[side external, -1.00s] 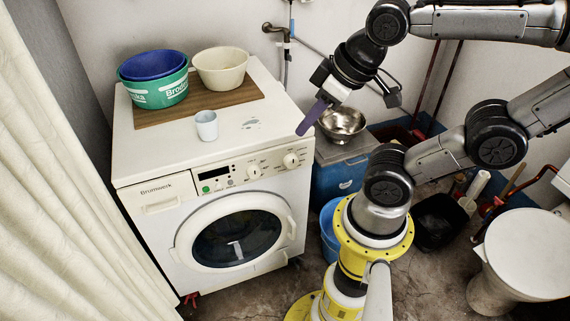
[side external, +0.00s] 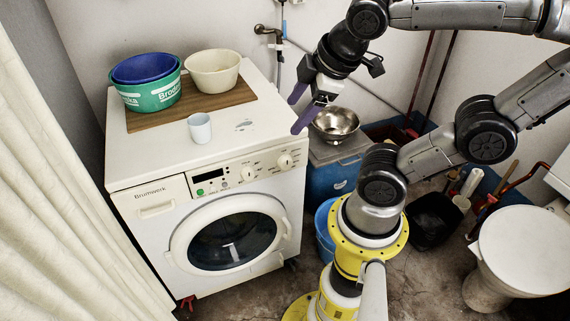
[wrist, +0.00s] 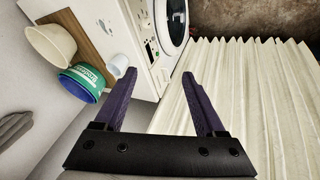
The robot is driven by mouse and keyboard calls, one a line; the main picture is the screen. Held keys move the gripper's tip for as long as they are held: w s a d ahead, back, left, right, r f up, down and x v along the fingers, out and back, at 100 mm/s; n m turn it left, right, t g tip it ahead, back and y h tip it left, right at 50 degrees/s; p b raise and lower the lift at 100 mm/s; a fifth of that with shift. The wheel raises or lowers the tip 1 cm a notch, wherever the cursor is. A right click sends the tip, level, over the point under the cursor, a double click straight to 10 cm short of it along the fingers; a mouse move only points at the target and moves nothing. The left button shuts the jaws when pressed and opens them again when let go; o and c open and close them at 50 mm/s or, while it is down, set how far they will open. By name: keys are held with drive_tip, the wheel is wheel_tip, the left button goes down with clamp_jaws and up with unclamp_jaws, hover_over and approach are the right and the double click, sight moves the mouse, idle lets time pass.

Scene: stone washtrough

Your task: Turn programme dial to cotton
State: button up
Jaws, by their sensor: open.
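The white washing machine (side external: 145,225) has two round dials on its front panel: a larger right dial (side external: 285,161) near the top right corner and a smaller one (side external: 247,173) left of it. I cannot read their markings or settings. My gripper (side external: 295,115) has purple fingers, is open and empty, and hangs above the machine's right edge, over the right dial and apart from it. In the wrist view, my gripper (wrist: 160,76) has its fingers spread, with the control panel (wrist: 155,55) ahead of them.
On the machine's top are a wooden board (side external: 215,100), a green tub (side external: 150,92) with a blue bowl, a cream bowl (side external: 213,73) and a pale cup (side external: 200,128). A metal bowl (side external: 336,124) stands right, on a blue box. A curtain (side external: 60,180) hangs at left.

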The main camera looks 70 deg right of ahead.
drive_tip(key=shift+o, duration=0.7)
drive_tip(key=w+d+f+n+g+h, duration=0.2)
drive_tip(key=w+d+n, duration=0.3)
drive_tip(key=n, duration=0.4)
drive_tip(key=shift+w+f+g+h, duration=0.3)
drive_tip(key=shift+w+f+h, duration=0.2)
drive_tip(key=shift+w+f, duration=0.1)
drive_tip(key=n+g+h, duration=0.4)
drive_tip(key=n+g, duration=0.1)
drive_tip(key=n, duration=0.9)
hover_over(284, 163)
drive_tip(key=w+a, duration=0.2)
drive_tip(key=a, duration=0.7)
wheel_tip(284, 163, down, 21)
drive_tip(key=x, duration=1.3)
drive_tip(key=shift+d, duration=0.3)
clamp_jaws()
